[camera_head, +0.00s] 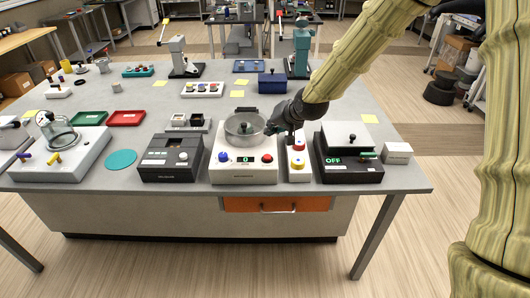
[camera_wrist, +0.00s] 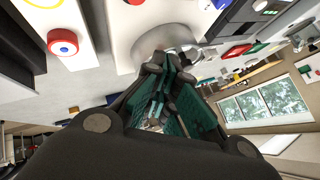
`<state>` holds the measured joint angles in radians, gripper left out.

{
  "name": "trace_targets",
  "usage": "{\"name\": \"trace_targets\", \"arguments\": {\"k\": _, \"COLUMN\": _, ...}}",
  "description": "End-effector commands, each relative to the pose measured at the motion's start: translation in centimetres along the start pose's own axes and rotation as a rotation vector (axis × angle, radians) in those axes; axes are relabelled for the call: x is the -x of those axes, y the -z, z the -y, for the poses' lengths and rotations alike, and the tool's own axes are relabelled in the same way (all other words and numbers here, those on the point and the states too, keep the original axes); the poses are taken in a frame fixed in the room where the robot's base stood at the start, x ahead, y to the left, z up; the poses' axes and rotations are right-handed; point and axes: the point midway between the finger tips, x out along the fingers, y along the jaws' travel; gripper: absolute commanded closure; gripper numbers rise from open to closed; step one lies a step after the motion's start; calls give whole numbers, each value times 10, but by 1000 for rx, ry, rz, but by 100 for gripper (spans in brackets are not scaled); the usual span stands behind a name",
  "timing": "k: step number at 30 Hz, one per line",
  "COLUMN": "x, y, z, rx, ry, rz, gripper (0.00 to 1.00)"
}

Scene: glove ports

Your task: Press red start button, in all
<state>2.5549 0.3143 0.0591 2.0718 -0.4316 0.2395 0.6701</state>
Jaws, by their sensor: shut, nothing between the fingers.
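A white machine (camera_head: 232,176) with a round metal-rimmed bowl (camera_head: 243,127) stands at the table's front. Its front has a blue button (camera_head: 223,156), a display reading 0 and a red button (camera_head: 267,158). The red button (camera_wrist: 134,2) is cut off at the wrist view's top edge; the bowl (camera_wrist: 165,42) shows below it. My gripper (camera_head: 272,129) is shut and empty at the bowl's right side, behind the red button; contact with the bowl cannot be told.
A black device reading OFF (camera_head: 350,176) stands right of the narrow box. A dark keypad device (camera_head: 170,160) stands left of the machine. Red and green trays (camera_head: 126,118) lie farther left. A blue box (camera_head: 272,84) stands behind my gripper.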

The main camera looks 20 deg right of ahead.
Motion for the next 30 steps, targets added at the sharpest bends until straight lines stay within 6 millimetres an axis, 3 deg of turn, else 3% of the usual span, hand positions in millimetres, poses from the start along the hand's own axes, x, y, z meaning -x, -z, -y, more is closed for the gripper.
{"name": "trace_targets", "arguments": {"k": 14, "x": 0, "y": 6, "z": 15, "rx": 7, "ry": 14, "rz": -2, "gripper": 100}}
{"name": "trace_targets", "arguments": {"k": 30, "x": -26, "y": -14, "z": -7, "rx": 5, "ry": 11, "rz": -3, "gripper": 100}}
